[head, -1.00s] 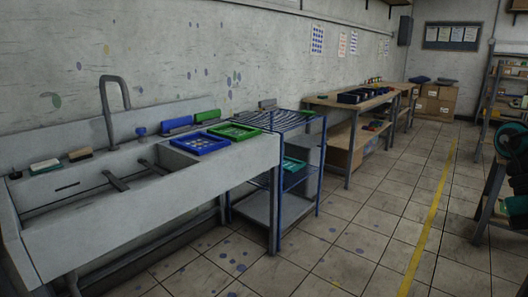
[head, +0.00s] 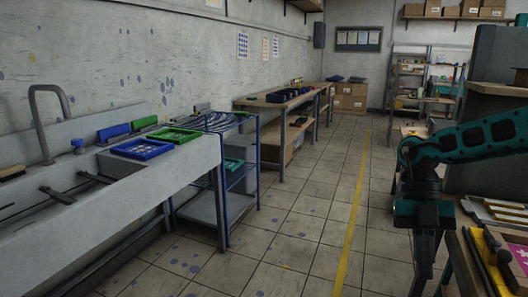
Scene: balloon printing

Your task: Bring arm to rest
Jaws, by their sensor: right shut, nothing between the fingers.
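My right arm (head: 475,137) comes in from the right edge of the head view, dark with teal panels. It bends down at its wrist. My right gripper (head: 424,272) hangs pointing down over the floor, just left of the table at the right. It is shut and empty, with nothing between its fingers. My left gripper is not in view.
A sink (head: 170,185) with blue (head: 143,149) and green (head: 174,134) frames stands at left, a blue rack (head: 243,196) beside it. Workbenches (head: 274,103) line the wall. A table with screens (head: 495,250) is close at right. The tiled floor (head: 290,235) between is clear.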

